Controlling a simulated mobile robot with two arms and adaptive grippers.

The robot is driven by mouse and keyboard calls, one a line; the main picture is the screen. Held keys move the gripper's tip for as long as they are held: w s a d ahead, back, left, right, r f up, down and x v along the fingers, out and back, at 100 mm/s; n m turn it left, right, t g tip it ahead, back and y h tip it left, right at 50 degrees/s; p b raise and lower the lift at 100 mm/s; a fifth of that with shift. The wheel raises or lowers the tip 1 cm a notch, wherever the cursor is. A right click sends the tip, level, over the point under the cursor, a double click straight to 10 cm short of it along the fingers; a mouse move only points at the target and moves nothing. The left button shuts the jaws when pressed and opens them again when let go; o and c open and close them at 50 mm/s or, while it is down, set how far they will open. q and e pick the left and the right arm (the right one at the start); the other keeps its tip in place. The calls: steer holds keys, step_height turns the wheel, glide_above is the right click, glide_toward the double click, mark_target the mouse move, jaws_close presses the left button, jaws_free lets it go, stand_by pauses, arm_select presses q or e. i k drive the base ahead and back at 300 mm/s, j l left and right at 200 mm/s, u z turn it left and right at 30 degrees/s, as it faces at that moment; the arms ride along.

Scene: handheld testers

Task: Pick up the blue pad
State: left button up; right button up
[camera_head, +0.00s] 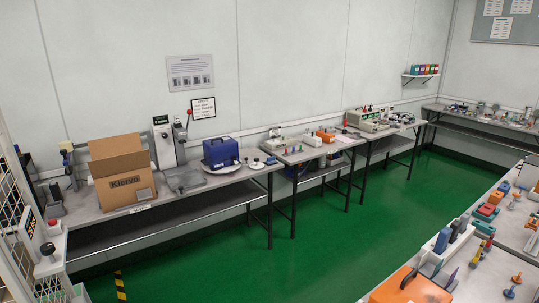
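No item can be told for sure as the blue pad at this distance. A small flat item with blue on it (258,163) lies on the left bench, right of a white disc. On the right bench, an upright blue piece (442,240) stands beside grey pieces, and a small blue piece (504,187) lies farther back. A larger dark blue case (220,153) with a handle stands on the left bench. Neither of my grippers shows in the head view.
Benches line the back wall; a cardboard box (122,172) and a lever press (168,145) stand on the left one. The right bench holds an orange case (410,289) and several small coloured parts. The green floor (300,255) between the benches is clear. A mesh frame (20,215) edges the left.

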mark_target(271, 160)
steer(key=i+j, duration=0.25)
steer(key=i, duration=0.2)
steer(key=i+j, duration=0.2)
steer(key=i, duration=0.3)
steer(key=i+j, duration=0.25)
steer(key=i, duration=0.2)
steer(key=i+j, duration=0.25)
steer(key=i, duration=0.25)
